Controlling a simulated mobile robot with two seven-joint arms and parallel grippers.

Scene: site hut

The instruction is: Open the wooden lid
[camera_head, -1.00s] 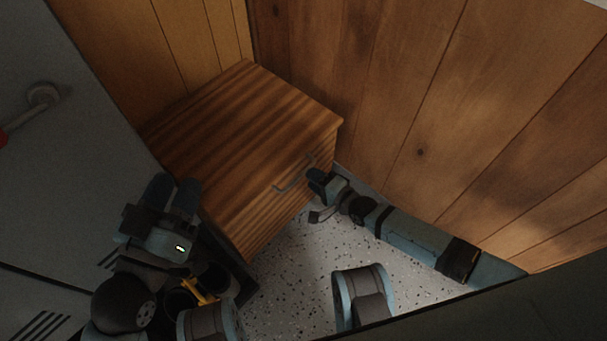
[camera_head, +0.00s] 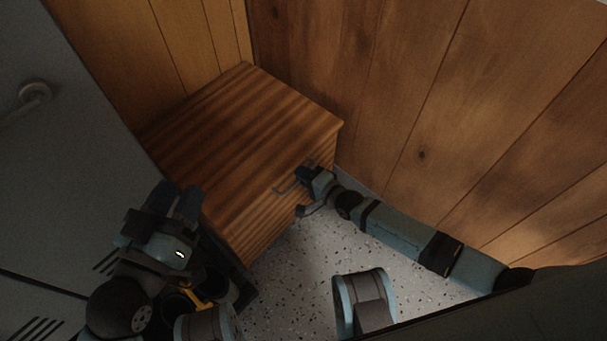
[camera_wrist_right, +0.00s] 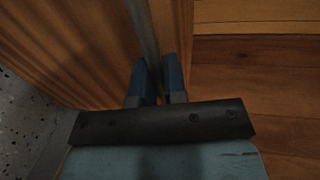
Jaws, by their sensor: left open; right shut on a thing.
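The wooden lid (camera_head: 245,130) is the striped brown top of a box in the corner, and it lies flat and closed. A grey bar handle (camera_head: 283,190) is fixed to the box's front. My right gripper (camera_head: 302,176) is at the right end of the handle. In the right wrist view its two blue fingers (camera_wrist_right: 160,82) are shut on the grey handle bar (camera_wrist_right: 143,35). My left gripper (camera_head: 179,199) is open and empty, close to the box's left front side.
A grey wall or cabinet panel (camera_head: 60,150) with a round fitting (camera_head: 36,93) stands on the left. Wood-plank walls (camera_head: 420,110) close in the box behind and at right. Speckled floor (camera_head: 290,270) is free in front of the box.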

